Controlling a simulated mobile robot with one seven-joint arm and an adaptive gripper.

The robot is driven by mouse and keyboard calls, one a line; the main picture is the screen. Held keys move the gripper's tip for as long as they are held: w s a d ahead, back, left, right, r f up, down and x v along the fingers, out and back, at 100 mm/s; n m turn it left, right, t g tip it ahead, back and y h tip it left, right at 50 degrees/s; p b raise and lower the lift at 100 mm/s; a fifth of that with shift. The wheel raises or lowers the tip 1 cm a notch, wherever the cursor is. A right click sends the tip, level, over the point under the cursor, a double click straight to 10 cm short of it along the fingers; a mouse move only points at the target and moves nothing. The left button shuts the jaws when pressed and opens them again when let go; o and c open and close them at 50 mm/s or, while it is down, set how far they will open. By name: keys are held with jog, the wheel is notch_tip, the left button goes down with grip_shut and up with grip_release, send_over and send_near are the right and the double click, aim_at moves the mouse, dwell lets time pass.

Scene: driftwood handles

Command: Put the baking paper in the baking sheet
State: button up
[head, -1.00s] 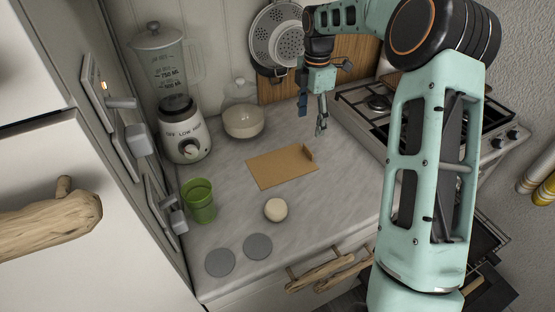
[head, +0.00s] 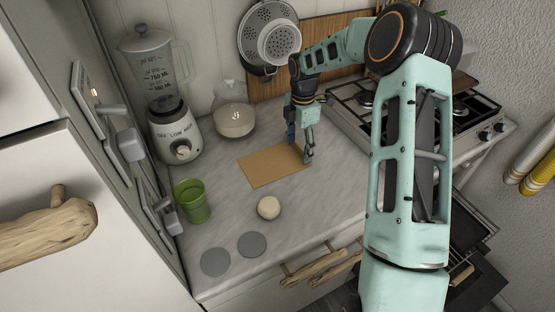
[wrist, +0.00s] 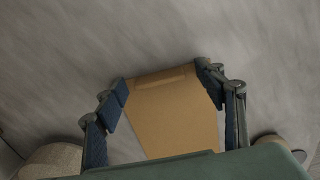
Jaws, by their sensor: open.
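The baking paper (head: 268,166) is a flat tan sheet on the grey counter. In the wrist view the paper (wrist: 172,115) lies between the two fingers, with a low raised fold near its far end. My gripper (head: 300,148) is open and low at the paper's right end. Its blue-padded fingers (wrist: 162,86) stand on either side of the sheet, and I cannot tell whether they touch it. A dark tray or rack (head: 478,222) shows at the lower right, partly behind my arm; I cannot tell whether it is the baking sheet.
A dough ball (head: 269,207), two grey discs (head: 252,245) and a green cup (head: 193,201) lie in front and to the left. A blender (head: 175,135) and a glass-lidded bowl (head: 235,121) stand behind. The stove (head: 345,118) is right of the gripper. Driftwood drawer handles (head: 312,266) project in front.

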jog(key=c, duration=0.9)
jog(key=shift+r, duration=0.15)
jog(key=shift+r, duration=0.25)
notch_tip(320, 180, up, 2)
jog(key=shift+r+b, duration=0.1)
jog(key=shift+b, duration=0.35)
jog(key=s+d+r+b, duration=0.1)
jog(key=s+r, duration=0.9)
jog(key=s, duration=0.4)
jog(key=shift+b, duration=0.4)
